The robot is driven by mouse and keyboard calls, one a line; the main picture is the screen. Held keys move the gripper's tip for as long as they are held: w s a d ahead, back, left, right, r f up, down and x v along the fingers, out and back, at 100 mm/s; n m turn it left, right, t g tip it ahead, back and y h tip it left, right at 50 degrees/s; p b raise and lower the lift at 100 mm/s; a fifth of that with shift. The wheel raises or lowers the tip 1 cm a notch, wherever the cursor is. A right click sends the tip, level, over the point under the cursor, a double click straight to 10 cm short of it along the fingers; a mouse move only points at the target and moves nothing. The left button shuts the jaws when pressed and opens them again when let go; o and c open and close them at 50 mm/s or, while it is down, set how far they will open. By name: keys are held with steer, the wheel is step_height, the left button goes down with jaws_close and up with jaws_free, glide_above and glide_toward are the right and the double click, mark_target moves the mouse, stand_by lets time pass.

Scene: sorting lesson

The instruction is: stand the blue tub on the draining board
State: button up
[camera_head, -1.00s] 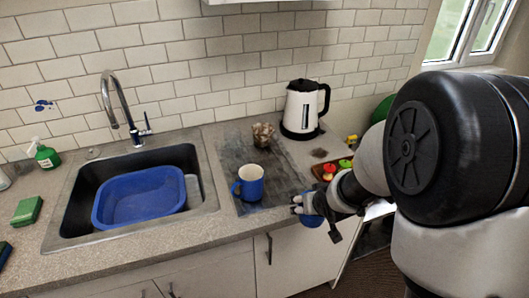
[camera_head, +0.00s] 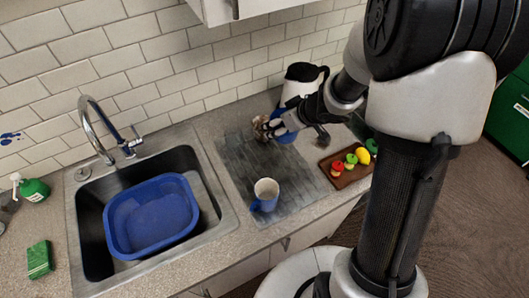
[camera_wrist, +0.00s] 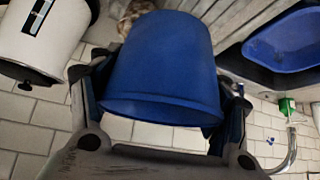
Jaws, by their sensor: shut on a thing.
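My gripper (camera_head: 290,122) is shut on a small blue tub (camera_head: 284,136) at the far right part of the grey draining board (camera_head: 235,155). In the wrist view, which is upside down, the tub (camera_wrist: 165,65) fills the middle between both fingers, its wide rim towards the wrist-view bottom. It looks roughly upright. My fingers hide part of it in the head view. I cannot tell whether its base touches the board. A mug (camera_head: 266,192) with a blue handle stands on the board's near part.
A brownish crumpled object (camera_head: 261,128) is close to the tub's left. A white kettle (camera_head: 298,82) stands behind. A brown tray (camera_head: 342,178) of toy fruit is to the right. The sink (camera_head: 90,225) with a blue basin (camera_head: 150,215) is left. The board's middle is clear.

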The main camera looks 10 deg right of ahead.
step_height(320, 180, down, 19)
steer(key=b, duration=1.2)
steer(key=shift+s+d+f+b, duration=0.1)
steer(key=shift+s+f+b, duration=0.05)
steer(key=shift+b, duration=0.15)
steer(key=o, duration=0.8)
